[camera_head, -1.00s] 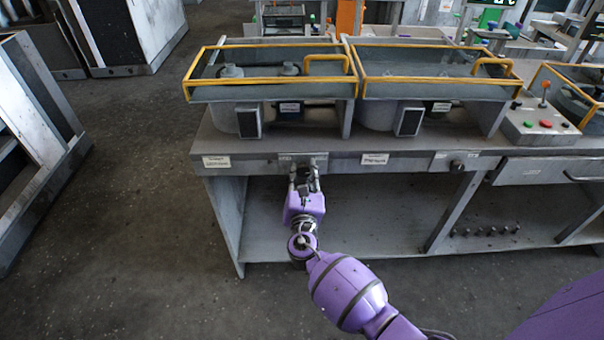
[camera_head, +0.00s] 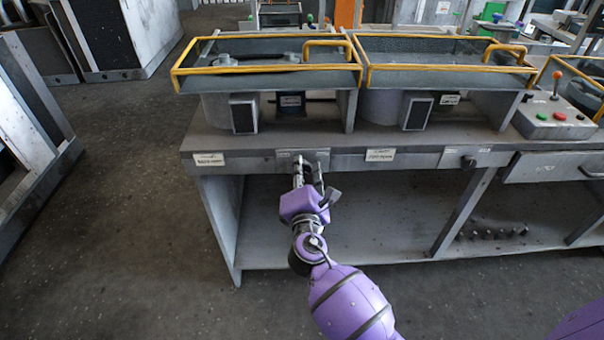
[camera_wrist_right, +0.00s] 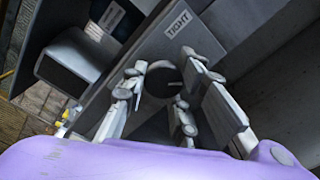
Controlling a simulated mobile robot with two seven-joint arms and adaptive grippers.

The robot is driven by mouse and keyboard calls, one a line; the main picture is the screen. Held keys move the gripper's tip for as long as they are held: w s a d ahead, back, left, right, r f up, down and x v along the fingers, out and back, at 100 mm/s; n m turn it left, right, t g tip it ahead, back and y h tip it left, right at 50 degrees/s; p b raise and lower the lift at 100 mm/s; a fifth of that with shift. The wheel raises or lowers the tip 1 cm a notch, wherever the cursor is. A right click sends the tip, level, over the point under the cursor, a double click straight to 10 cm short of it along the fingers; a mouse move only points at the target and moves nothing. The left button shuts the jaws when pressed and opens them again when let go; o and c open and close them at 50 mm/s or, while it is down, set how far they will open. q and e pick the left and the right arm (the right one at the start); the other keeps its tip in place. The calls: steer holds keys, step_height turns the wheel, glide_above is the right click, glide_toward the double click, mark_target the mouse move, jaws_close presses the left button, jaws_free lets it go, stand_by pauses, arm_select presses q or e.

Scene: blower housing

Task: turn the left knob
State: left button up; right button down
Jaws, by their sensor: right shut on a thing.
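The left knob (camera_wrist_right: 163,80) is a dark round knob on the front panel of the bench. In the head view it is mostly hidden behind my right gripper (camera_head: 309,172). My right gripper is at the panel, below the left blower housing, with its fingers shut on the knob. In the wrist view the gripper's fingers (camera_wrist_right: 160,98) stand on both sides of the knob, and the picture is tilted. The right knob (camera_head: 467,161) sits further right on the same panel, free of any gripper. My left gripper is not in view.
The bench front edge (camera_head: 240,161) carries white labels; one in the wrist view reads "TIGHT" (camera_wrist_right: 178,23). Two yellow-framed covers (camera_head: 265,70) sit above the housings. A control box (camera_head: 552,118) and a drawer (camera_head: 548,167) are at the right. The lower shelf is mostly bare.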

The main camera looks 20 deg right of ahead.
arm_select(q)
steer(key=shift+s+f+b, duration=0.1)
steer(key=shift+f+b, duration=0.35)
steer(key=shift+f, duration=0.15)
arm_select(e)
steer(key=shift+w+a+r+m, duration=0.2)
steer(key=shift+r+m, duration=0.25)
steer(key=shift+m, duration=0.45)
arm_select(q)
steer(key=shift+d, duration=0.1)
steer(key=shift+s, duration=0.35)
arm_select(e)
steer(key=c, duration=1.5)
jaws_free()
steer(key=shift+s, duration=0.1)
steer(key=shift+c, duration=0.2)
steer(key=shift+f, duration=0.15)
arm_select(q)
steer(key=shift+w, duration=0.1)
